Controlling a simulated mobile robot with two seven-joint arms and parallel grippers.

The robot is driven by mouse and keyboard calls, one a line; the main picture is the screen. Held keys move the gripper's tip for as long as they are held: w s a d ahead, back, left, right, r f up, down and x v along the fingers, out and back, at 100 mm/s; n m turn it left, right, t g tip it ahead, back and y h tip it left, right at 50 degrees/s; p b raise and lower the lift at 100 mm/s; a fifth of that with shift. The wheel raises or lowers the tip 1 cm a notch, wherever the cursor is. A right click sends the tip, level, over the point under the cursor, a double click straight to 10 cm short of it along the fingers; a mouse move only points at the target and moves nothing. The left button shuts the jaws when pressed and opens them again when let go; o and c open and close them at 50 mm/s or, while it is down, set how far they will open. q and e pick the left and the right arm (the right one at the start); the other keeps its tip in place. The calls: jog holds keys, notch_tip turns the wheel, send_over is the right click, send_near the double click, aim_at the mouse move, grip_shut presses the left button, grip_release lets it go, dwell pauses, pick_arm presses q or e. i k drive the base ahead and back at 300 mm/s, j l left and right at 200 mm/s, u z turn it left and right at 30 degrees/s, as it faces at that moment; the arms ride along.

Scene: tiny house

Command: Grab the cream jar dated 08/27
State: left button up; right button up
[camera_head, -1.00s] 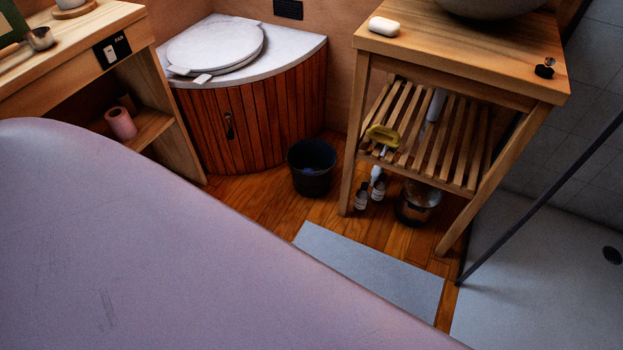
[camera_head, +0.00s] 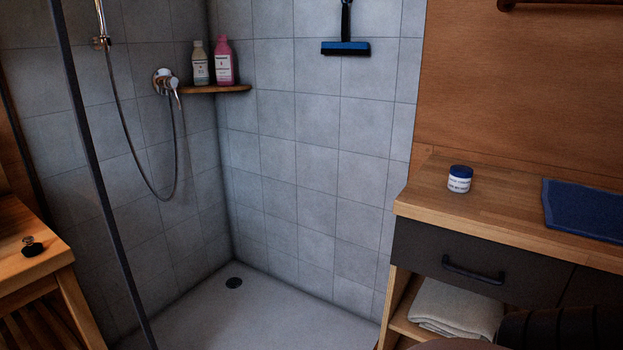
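A small white jar with a dark blue lid (camera_head: 459,179) stands upright on the wooden counter (camera_head: 490,215) at the right. Its label has print that is too small to read, so I cannot tell its date. No other jar of this kind is in view. Neither of my grippers can be made out. A dark ribbed shape at the lower right edge may be part of my arm.
A blue mat or tray (camera_head: 590,210) lies right of the jar. Below is a dark drawer (camera_head: 470,262) and a folded towel (camera_head: 455,308). The tiled shower holds two bottles on a corner shelf (camera_head: 215,89). A dark-framed glass edge stands left.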

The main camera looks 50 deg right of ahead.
aim_at(461, 177)
jog(key=z, duration=2.4)
